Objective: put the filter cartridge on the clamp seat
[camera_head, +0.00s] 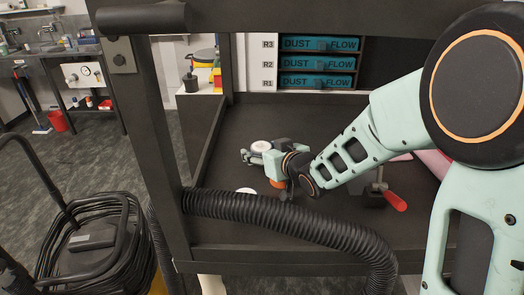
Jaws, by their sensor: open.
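My gripper (250,156) is open above the dark bench top, its fingers pointing left. A round white piece (261,146) shows right behind the fingers; I cannot tell whether it touches them or whether it is the filter cartridge. A flat white disc (246,190), partly hidden by the black hose, lies in front of the gripper. A clamp with a red handle (395,201) stands to the right, partly behind my arm; its seat is not clearly visible. Teal fronts marked DUST FLOW (317,63) fill the rack slots R1, R2 and R3 at the back.
A thick black ribbed hose (290,222) crosses the bench's front edge. A dark frame post (160,120) stands at the left and a beam spans the top. A pink item (433,163) lies behind my arm. The bench top's back left is clear.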

